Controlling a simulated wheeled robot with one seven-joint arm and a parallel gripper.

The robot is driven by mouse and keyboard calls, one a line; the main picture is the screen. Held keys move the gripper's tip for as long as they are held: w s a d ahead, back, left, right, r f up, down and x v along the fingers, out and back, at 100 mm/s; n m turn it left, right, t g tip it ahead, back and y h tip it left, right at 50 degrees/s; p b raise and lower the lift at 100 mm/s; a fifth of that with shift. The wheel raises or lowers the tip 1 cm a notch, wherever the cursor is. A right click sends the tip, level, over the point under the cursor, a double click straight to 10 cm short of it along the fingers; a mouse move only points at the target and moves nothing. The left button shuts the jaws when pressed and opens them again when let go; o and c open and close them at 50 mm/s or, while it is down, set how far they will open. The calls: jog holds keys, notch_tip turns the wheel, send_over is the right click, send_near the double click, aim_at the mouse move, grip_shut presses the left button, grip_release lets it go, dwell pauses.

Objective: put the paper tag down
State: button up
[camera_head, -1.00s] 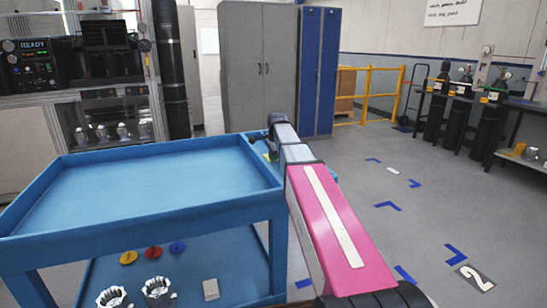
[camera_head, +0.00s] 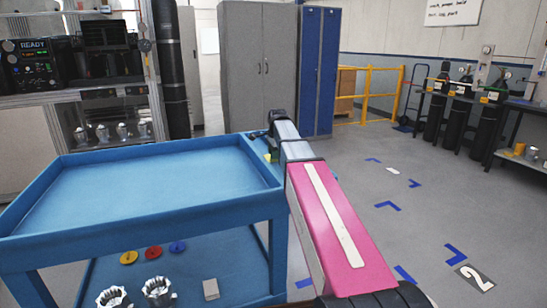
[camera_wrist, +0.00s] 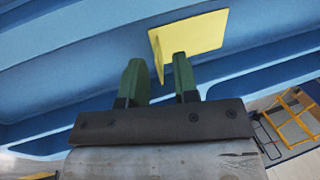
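The paper tag is a yellow folded piece. In the wrist view the paper tag (camera_wrist: 200,35) shows just beyond my green fingertips, against blue surfaces of the cart. My gripper (camera_wrist: 160,68) has its two fingers apart, with a clear gap between them. In the head view my gripper (camera_head: 262,136) is at the right rim of the blue cart (camera_head: 160,216); a small yellow patch shows there, mostly hidden by my arm.
The cart's top tray is otherwise empty. Its lower shelf holds metal housings (camera_head: 158,291), a grey block (camera_head: 210,289) and yellow, red (camera_head: 153,252) and blue discs. Grey cabinets (camera_head: 258,70) and blue lockers (camera_head: 319,70) stand behind. The floor at right is open.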

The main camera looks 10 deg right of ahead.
jog(key=v, duration=1)
jog(key=shift+s, duration=0.1)
